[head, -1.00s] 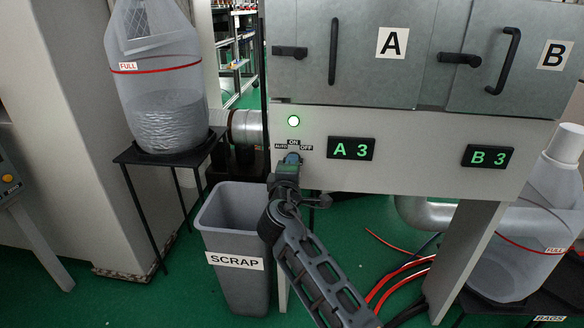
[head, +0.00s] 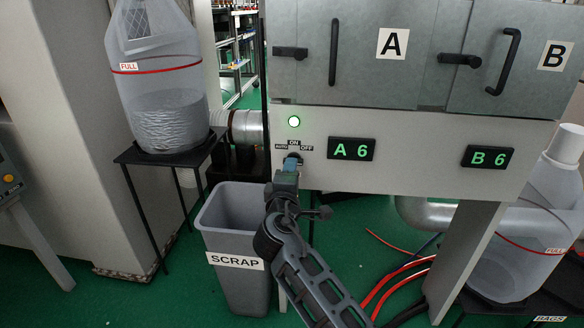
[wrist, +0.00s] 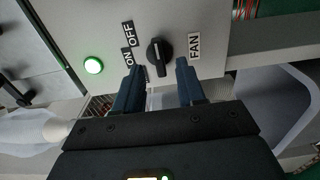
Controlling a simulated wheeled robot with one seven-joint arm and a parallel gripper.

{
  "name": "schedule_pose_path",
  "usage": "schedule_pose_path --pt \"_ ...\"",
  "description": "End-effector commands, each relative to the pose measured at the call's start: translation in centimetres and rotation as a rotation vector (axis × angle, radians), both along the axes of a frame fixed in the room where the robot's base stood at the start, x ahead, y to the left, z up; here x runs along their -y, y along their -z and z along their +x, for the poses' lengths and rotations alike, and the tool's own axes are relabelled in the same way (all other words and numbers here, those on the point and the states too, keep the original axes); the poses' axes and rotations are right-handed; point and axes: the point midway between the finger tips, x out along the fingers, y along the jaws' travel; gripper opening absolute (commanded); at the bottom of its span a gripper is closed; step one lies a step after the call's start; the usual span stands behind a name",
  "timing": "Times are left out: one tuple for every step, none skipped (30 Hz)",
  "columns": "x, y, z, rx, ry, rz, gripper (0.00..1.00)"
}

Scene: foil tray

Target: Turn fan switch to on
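The fan switch is a black rotary knob (wrist: 159,52) on a grey panel in the wrist view. It has an OFF label (wrist: 130,33), an ON label (wrist: 128,56) and a FAN label (wrist: 194,46). A pale mark on the knob appears to lie toward the OFF side, but its exact setting is hard to tell. My gripper (wrist: 160,76) is open, with its blue fingers apart and the knob between and just beyond their tips. No contact is visible. In the head view my gripper (head: 291,163) is just below the AUTO, ON, OFF labels (head: 294,145) and hides the knob.
A green lamp (head: 294,121) is lit above the switch. Displays read A 6 (head: 351,149) and B 6 (head: 487,157). The grey SCRAP bin (head: 207,217) stands below left of the switch. Cabinet doors A (head: 375,70) and B (head: 520,70) are above. Red hoses (head: 395,283) lie on the floor.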

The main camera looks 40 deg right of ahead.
Motion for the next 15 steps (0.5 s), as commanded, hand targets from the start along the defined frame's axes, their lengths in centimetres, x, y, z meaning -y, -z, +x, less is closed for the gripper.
schedule_pose_path --pt "-0.9 0.0 -0.6 -0.001 -0.003 -0.001 0.39" --pt "-1.2 0.0 -0.9 -0.001 -0.003 -0.001 0.39" --pt "-1.7 0.0 -1.2 0.0 -0.003 0.0 0.39" --pt "-2.0 0.0 -1.5 -0.001 -0.003 -0.001 0.39" --pt "-2.3 0.0 -1.7 -0.001 -0.003 -0.001 0.39" --pt "-2.7 0.0 -2.0 -0.001 -0.002 -0.001 0.39" --pt "-2.9 0.0 -2.1 0.0 -0.002 0.0 0.39" --pt "-3.1 0.0 -2.3 0.0 -0.002 0.0 0.39" --pt "-3.2 0.0 -2.4 0.0 -0.002 0.0 0.39" --pt "-3.3 0.0 -2.5 0.0 -0.002 0.0 0.39" --pt "-3.4 0.0 -2.6 -0.001 -0.001 -0.001 0.39" --pt "-3.4 0.0 -2.6 -0.001 -0.001 -0.001 0.39" --pt "-3.5 0.0 -2.7 -0.001 -0.001 -0.001 0.39" --pt "-3.5 0.0 -2.7 0.0 0.0 0.0 0.39" --pt "-3.5 0.0 -2.7 0.0 0.0 0.0 0.39"
